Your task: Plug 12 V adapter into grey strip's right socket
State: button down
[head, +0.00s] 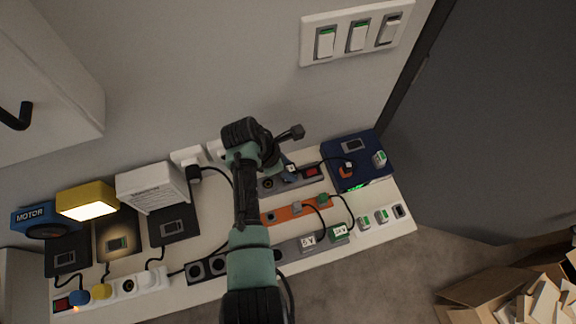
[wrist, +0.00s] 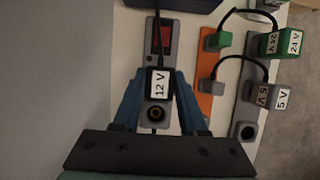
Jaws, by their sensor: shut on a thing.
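The black 12 V adapter (wrist: 157,82), with a white label, is between the blue fingers of my gripper (wrist: 159,92) in the wrist view. My gripper is shut on it. The adapter is over the grey strip (wrist: 150,50), between its red switch (wrist: 163,40) and a round socket (wrist: 157,115) that is uncovered. The adapter hides the strip beneath it; I cannot tell whether it is seated or just above. In the head view the grey strip (head: 301,184) lies near the wall, its bare left socket (head: 268,184) visible. My gripper (head: 287,172) is over its middle.
A navy box (head: 352,146) stands right of the grey strip. In front lie an orange strip (head: 284,214) with plugs and a darker strip with 5 V (head: 308,241) and 24 V (head: 339,233) adapters. Cables loop between them. The wall is close behind.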

jog(key=shift+f, duration=0.25)
dwell(0.4)
jog(key=shift+c, duration=1.8)
grip_release()
